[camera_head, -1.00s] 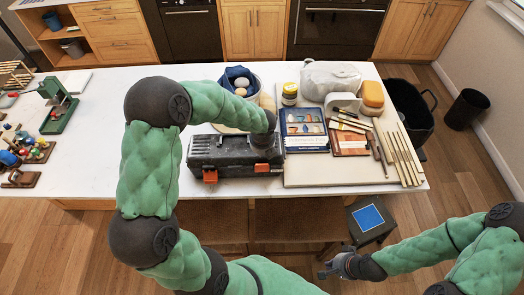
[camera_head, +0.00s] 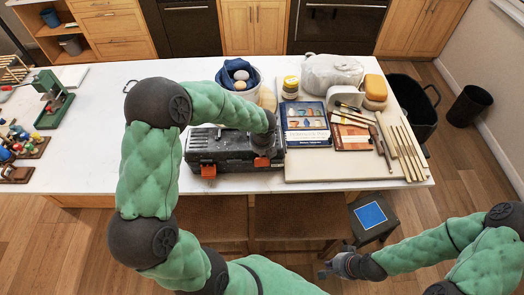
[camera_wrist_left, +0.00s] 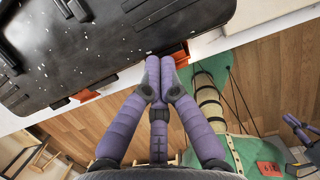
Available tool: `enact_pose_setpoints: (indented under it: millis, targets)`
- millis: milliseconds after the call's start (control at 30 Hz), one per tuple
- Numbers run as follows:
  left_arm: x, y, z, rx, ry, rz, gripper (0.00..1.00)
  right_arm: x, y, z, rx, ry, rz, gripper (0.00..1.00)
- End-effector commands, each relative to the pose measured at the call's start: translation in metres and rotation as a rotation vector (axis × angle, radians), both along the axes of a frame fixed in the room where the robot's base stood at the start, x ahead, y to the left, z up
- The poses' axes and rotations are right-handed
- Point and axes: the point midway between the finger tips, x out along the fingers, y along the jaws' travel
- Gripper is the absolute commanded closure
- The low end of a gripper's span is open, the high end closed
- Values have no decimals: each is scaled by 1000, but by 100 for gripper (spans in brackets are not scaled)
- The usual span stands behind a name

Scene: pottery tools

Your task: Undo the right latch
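A dark grey toolbox (camera_head: 225,150) with two orange latches stands at the table's front edge. The right latch (camera_head: 261,162) shows under my left forearm, and the left latch (camera_head: 208,171) is clear of it. In the left wrist view, the purple fingers of my left gripper (camera_wrist_left: 160,62) are together, with their tips close beside the right latch (camera_wrist_left: 181,54). I cannot tell whether they touch it. The left gripper is hidden behind my arm in the head view. My right gripper (camera_head: 337,267) is low at the right, away from the box; its fingers look spread and empty.
A pale board (camera_head: 310,173) with books, wooden tools and sponges lies right of the toolbox. A white bucket (camera_head: 239,78) stands behind it.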

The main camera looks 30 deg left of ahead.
Motion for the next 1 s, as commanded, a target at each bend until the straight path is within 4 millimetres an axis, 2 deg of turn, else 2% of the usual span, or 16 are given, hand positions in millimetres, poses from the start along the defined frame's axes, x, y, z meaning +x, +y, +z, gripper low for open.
enact_pose_setpoints:
  millis: [267, 600, 1000]
  targets:
    - [-1, -1, -15, -1, 2, -1, 100, 0, 0, -14, 0, 0, 0, 100]
    - [-18, -11, -19, -3, 15, -4, 100, 0, 0, -21, 0, 0, 0, 100]
    - [-28, -18, -20, 0, 3, -3, 100, 0, 0, -29, 0, 0, 0, 100]
